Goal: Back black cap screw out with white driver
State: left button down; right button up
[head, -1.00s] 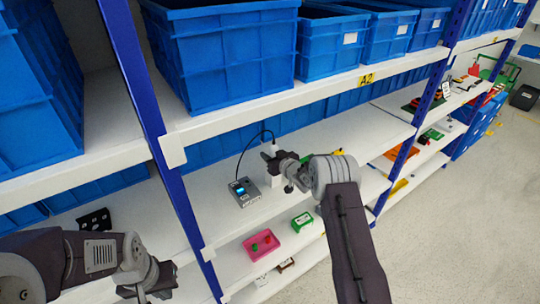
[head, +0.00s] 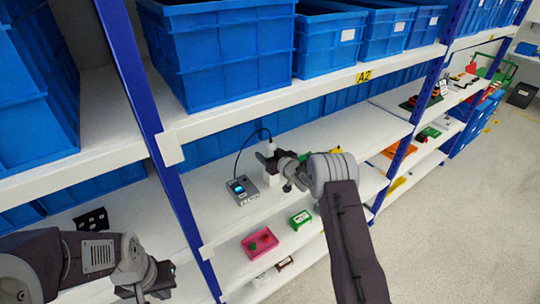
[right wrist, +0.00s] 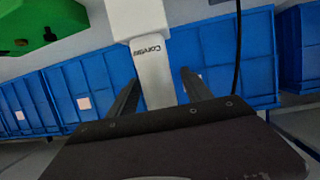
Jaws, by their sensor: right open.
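The white driver (right wrist: 153,75), with dark lettering on its side, stands between the two dark fingers of my right gripper (right wrist: 160,92) in the right wrist view. These fingers are open, with a gap on each side of the driver. In the head view my right gripper (head: 266,160) is at the driver, above the middle shelf, and hides much of it. A white block (head: 271,182) shows below the gripper, and a wider white part adjoins the driver in the wrist view. My left gripper (head: 148,290) hangs at the lower left, away from these things. I cannot make out the black cap screw.
A grey box with a blue display (head: 242,190) stands left of the driver, with a black cable (head: 240,152) arching from it. A pink tray (head: 260,243) and a green box (head: 300,219) lie lower. Blue bins (head: 222,60) fill the shelf above; a blue post (head: 150,120) stands left.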

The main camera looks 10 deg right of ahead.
jog(key=shift+s+d, duration=0.2)
jog(key=shift+s, duration=0.2)
jog(key=b+v, duration=0.3)
jog(key=v, duration=0.5)
jog(key=shift+r, duration=0.2)
jog(key=shift+a, duration=0.1)
jog(key=s+a+f+m+g+h+b, duration=0.1)
jog(key=s+f+g, duration=0.2)
jog(key=s, duration=0.8)
jog(key=s+a+f+m+g+h+b, duration=0.1)
jog(key=s+f+g, duration=0.3)
jog(key=s, duration=0.8)
jog(key=s+a+f+m+g+h+b, duration=0.1)
jog(key=s+f+g, duration=0.2)
jog(key=s, duration=0.9)
jog(key=g, duration=0.3)
jog(key=shift+a+f+h+b, duration=0.3)
jog(key=shift+f+b, duration=0.05)
